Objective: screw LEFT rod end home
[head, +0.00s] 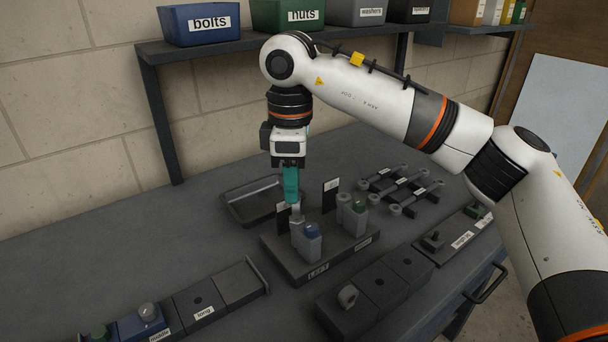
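The dark fixture block (283,259) labelled LEFT at its front stands mid-bench. Its left side carries grey posts, the front one with a blue top (312,230). My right gripper (292,199) points straight down over the left side, its teal fingers overlapping in this view. A grey metal piece (297,213), perhaps the left rod end, shows just under the fingertips at a rear post; its thread and seating are hidden. I cannot tell whether the fingers are closed on it. My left gripper is not in view.
A green-topped post (360,207) stands on the fixture's right side. A dark rack (367,300) with a ring-shaped part (348,296) sits in front. An empty-looking tray (235,209) lies behind left; several labelled rods (411,190) lie behind right.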

